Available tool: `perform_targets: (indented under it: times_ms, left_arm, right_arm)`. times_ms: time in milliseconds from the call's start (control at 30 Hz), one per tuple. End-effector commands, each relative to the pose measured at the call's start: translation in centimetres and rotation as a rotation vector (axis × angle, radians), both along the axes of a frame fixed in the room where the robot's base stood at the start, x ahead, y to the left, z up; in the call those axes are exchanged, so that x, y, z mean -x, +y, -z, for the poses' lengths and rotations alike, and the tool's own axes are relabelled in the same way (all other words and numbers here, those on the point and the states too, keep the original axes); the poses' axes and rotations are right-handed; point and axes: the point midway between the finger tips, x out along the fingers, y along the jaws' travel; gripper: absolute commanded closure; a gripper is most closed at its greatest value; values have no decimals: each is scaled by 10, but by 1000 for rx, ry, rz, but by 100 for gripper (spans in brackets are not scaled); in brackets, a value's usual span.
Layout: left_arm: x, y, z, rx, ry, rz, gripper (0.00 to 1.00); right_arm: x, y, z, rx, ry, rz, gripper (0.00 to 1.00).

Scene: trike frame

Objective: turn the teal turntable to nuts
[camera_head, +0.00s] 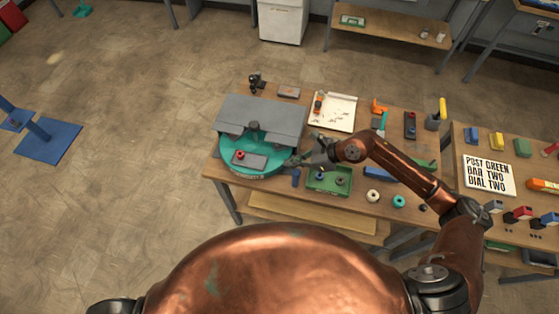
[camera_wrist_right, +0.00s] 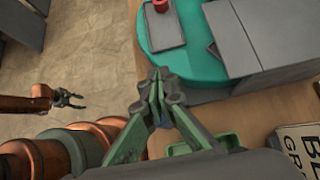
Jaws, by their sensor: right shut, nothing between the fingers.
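The teal turntable (camera_head: 228,164) is a round disc on the near left of the workbench, with a grey cover (camera_head: 262,118) over its back part. A grey plate (camera_head: 248,160) with a red round piece (camera_head: 240,155) lies on its exposed front. In the right wrist view the teal rim (camera_wrist_right: 143,35) curves just ahead of my fingers. My right gripper (camera_head: 292,161) is shut and empty at the disc's right edge; I cannot tell whether it touches. My left gripper (camera_wrist_right: 70,99) shows open in the right wrist view, over the floor. No nuts label is readable.
A green tray (camera_head: 316,187) with round pieces sits right of the turntable. A white board (camera_head: 344,112) lies behind, and a blue block (camera_head: 380,173) lies to the right. A sign (camera_head: 488,175) on the right-hand table reads "POST GREEN BAR TWO DIAL TWO".

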Motion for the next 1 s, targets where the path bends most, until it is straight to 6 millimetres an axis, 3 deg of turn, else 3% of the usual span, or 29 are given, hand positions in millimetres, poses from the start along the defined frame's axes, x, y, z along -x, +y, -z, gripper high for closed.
perform_targets:
  times_ms: [233, 500, 1000]
  left_arm:
    - [11, 0, -2, 0, 13, -3, 60]
    - [6, 0, -3, 0, 8, -2, 60]
    - [0, -1, -4, 1, 0, 0, 60]
  right_arm:
    - [-8, 33, 27, -8, 3, 0, 100]
    - [-18, 60, 54, -9, 2, -1, 100]
    - [-20, 67, 61, -8, 2, -2, 100]
